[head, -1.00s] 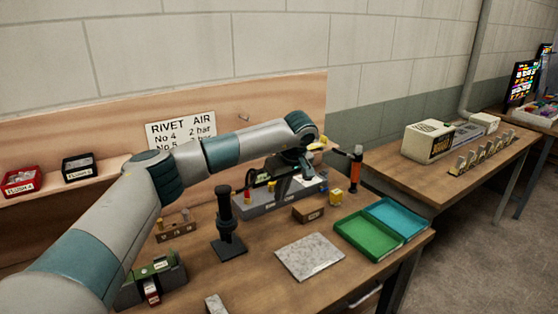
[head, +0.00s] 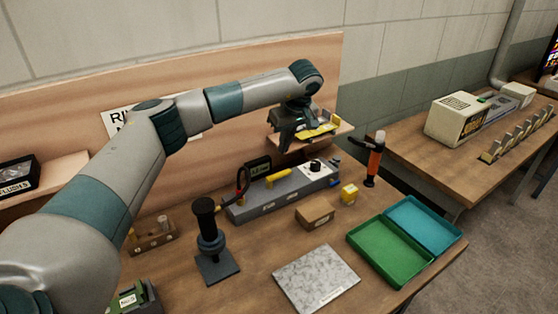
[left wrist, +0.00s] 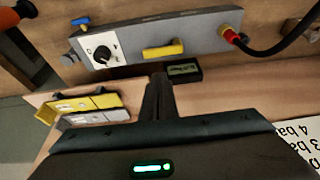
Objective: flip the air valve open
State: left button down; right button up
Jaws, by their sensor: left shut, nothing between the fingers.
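A long grey air panel (head: 285,190) lies on the bench, with a yellow lever (head: 278,177) on its top, lying along the panel's length. The lever also shows in the left wrist view (left wrist: 163,50). Beside it are a black knob on a white dial (head: 315,168), a small dark display (head: 257,167) and a red fitting with a black hose (left wrist: 232,36). A small blue part (left wrist: 80,21) sits at the panel's end. My left gripper (head: 282,144) is shut and empty, above and behind the panel, apart from the lever. My right gripper is not in view.
A small shelf with yellow and grey pieces (head: 318,131) is close beside my left gripper. A black stand tool (head: 209,240), a brown block (head: 315,213), a yellow cube (head: 349,193), an orange-handled tool (head: 374,160) and a green tray (head: 386,250) stand around the panel.

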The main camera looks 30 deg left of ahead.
pick_arm(q)
jog(key=shift+p+x, duration=0.65)
jog(key=shift+x, duration=0.4)
jog(key=p+x, duration=0.2)
jog(key=x, duration=0.4)
jog(key=shift+p, duration=0.3)
jog(key=shift+a+f, duration=0.2)
jog(key=shift+f, duration=0.65)
jog(key=shift+m, duration=0.3)
